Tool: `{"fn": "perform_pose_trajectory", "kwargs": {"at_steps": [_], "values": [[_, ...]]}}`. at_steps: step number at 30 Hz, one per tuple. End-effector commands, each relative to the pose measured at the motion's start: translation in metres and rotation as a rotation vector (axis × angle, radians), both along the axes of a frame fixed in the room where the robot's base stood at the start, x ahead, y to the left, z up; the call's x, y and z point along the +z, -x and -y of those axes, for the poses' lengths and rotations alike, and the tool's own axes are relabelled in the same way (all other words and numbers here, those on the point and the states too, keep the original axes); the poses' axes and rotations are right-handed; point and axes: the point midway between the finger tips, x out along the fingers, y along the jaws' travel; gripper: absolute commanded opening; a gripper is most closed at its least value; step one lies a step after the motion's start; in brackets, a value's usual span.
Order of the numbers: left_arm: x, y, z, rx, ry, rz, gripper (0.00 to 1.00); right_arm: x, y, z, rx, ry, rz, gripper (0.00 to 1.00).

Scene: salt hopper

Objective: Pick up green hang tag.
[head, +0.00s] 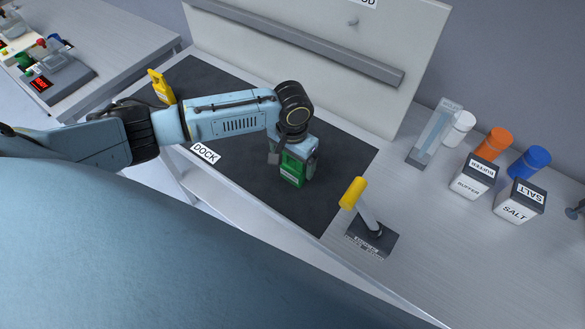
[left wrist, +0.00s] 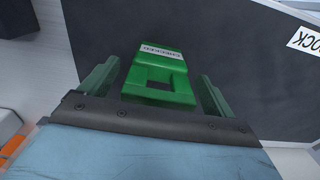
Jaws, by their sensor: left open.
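The green hang tag (head: 292,170) stands on the dark mat (head: 235,170) in the head view. It also shows in the left wrist view (left wrist: 165,70), with a white label and a square opening. My left gripper (head: 295,165) is right above and around it, pointing down. In the left wrist view my left gripper (left wrist: 158,85) is open, with one finger on each side of the tag and a gap on both sides. The gripper partly hides the tag's top in the head view. My right gripper is not in view.
A yellow tag (head: 161,88) stands at the mat's far left. A lever with a yellow handle (head: 354,192) stands right of the mat. SALT (head: 519,202) and BUFFER (head: 474,178) boxes and capped bottles are farther right. An upright board (head: 330,40) closes the back.

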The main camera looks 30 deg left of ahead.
Motion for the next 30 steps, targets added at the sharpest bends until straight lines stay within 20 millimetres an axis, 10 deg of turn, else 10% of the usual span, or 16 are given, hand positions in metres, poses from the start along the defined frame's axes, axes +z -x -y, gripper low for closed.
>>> {"fn": "perform_pose_trajectory", "kwargs": {"at_steps": [9, 21, 30], "values": [[-0.0081, 0.0002, 0.0000, -0.001, -0.001, 0.001, 0.89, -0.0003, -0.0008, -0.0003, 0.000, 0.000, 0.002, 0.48], [-0.0075, -0.0002, 0.0000, 0.000, -0.001, 0.001, 0.40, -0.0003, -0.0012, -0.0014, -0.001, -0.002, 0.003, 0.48], [0.0001, -0.0010, 0.0002, 0.000, 0.002, 0.004, 0.40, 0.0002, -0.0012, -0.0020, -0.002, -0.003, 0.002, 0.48]]}}
